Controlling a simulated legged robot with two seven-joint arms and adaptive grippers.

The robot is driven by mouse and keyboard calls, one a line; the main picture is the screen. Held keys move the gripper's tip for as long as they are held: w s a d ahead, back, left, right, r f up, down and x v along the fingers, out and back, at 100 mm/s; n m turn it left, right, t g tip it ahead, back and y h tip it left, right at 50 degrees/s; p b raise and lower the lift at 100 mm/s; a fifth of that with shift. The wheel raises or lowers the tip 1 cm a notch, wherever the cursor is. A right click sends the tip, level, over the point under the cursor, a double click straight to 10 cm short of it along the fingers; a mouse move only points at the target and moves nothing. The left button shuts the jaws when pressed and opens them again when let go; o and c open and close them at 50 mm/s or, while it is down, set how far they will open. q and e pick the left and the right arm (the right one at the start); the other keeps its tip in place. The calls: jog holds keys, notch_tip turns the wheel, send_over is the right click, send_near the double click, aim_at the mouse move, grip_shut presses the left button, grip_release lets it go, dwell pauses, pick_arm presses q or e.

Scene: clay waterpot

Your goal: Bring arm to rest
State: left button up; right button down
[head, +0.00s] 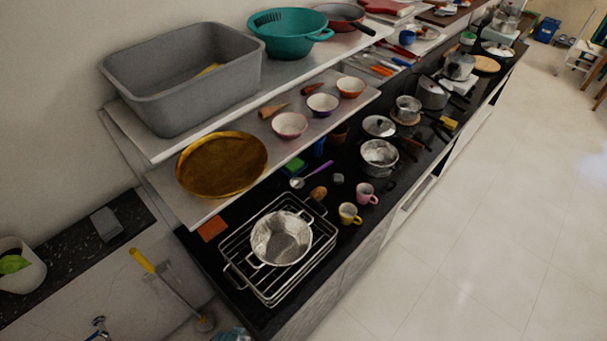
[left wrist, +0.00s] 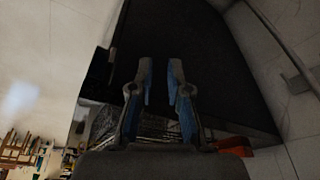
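In the left wrist view my left gripper (left wrist: 160,82) has its two fingers apart with nothing between them. A dark surface lies beyond the fingertips. Neither arm shows in the head view, and my right gripper is in no view. The scene is named for a clay waterpot, but I cannot make one out for sure in either view.
A black counter (head: 262,318) holds a wire rack (head: 238,268) with a metal pot (head: 281,238), and mugs and pans. Shelves above carry a grey basin (head: 185,85), a teal colander (head: 290,32) and a brown round tray (head: 222,165). The tiled floor (head: 480,210) at right is clear.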

pick_arm(q)
jog(key=s+a+f+g+b, duration=0.15)
jog(key=s+f, duration=0.25)
jog(key=f, duration=0.7)
jog(key=s+d+f+t+b, duration=0.1)
jog(key=s+f+b, duration=0.15)
jog(key=f, duration=0.75)
jog(key=s+a+f+g+b, duration=0.1)
jog(key=s+a+f, duration=0.2)
jog(key=s+f, duration=1)
jog(key=shift+s+b, duration=0.35)
jog(key=shift+s, duration=0.35)
